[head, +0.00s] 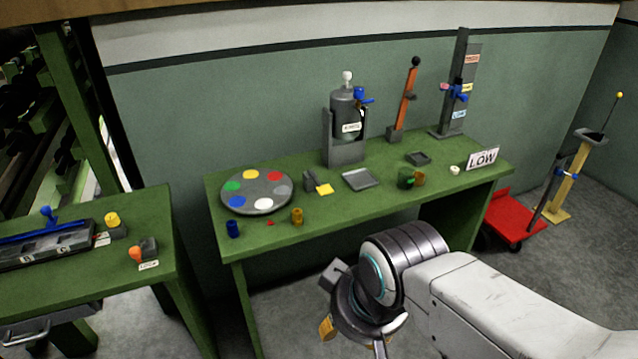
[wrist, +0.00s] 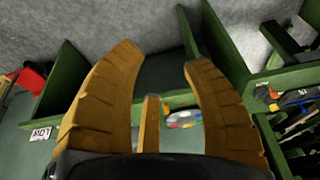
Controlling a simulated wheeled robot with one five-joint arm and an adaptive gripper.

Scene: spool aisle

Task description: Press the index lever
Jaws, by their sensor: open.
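My gripper (head: 353,338) hangs in front of the green workbench (head: 300,235), low in the head view, with its yellow fingers partly hidden by my wrist. In the wrist view my gripper (wrist: 162,60) is open with nothing between its fingers. No part carries a readable "index lever" label. A grey disc (head: 258,203) with coloured spots lies on the bench's left. Beside it stands a small dark grey block (head: 311,181) with a yellow tab (head: 324,189), possibly the index lever. A tall orange lever (head: 406,103) with a black knob stands at the back. My gripper touches none of these.
A grey canister (head: 346,108) stands at the bench's back, a slotted post (head: 459,85) at its right. A LOW sign (head: 482,158), a tray (head: 362,179) and small cups (head: 405,178) lie there. A second green table (head: 150,215) is at left, a red cart (head: 515,218) at right.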

